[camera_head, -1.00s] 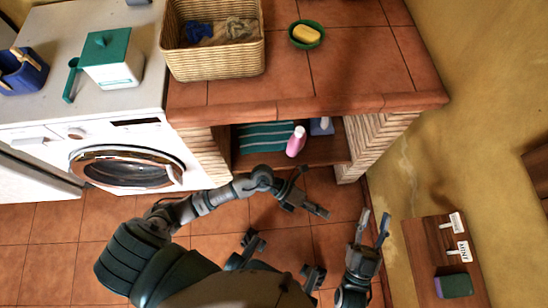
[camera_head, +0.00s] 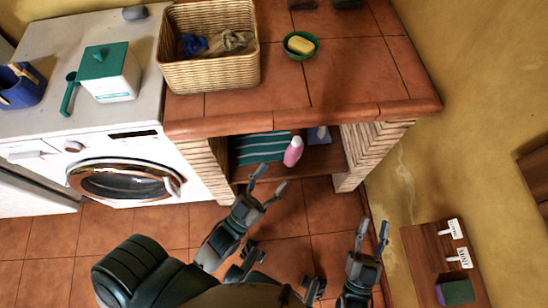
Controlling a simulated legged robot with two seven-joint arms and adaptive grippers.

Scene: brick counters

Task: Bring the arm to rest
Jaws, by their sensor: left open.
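My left gripper (camera_head: 268,186) is open and empty, over the tiled floor in front of the counter's lower shelf. Its fingers point up toward the shelf opening. My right gripper (camera_head: 372,235) is at the lower right, its two fingers spread apart with nothing between them. It is above the floor, left of the small wooden table (camera_head: 415,262).
The brick counter (camera_head: 360,84) bears a wicker basket (camera_head: 215,76) with cloths and a yellow soap (camera_head: 302,46) in a green dish. A pink bottle (camera_head: 293,152) stands on the shelf near the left gripper. A washing machine (camera_head: 60,150) stands at the left.

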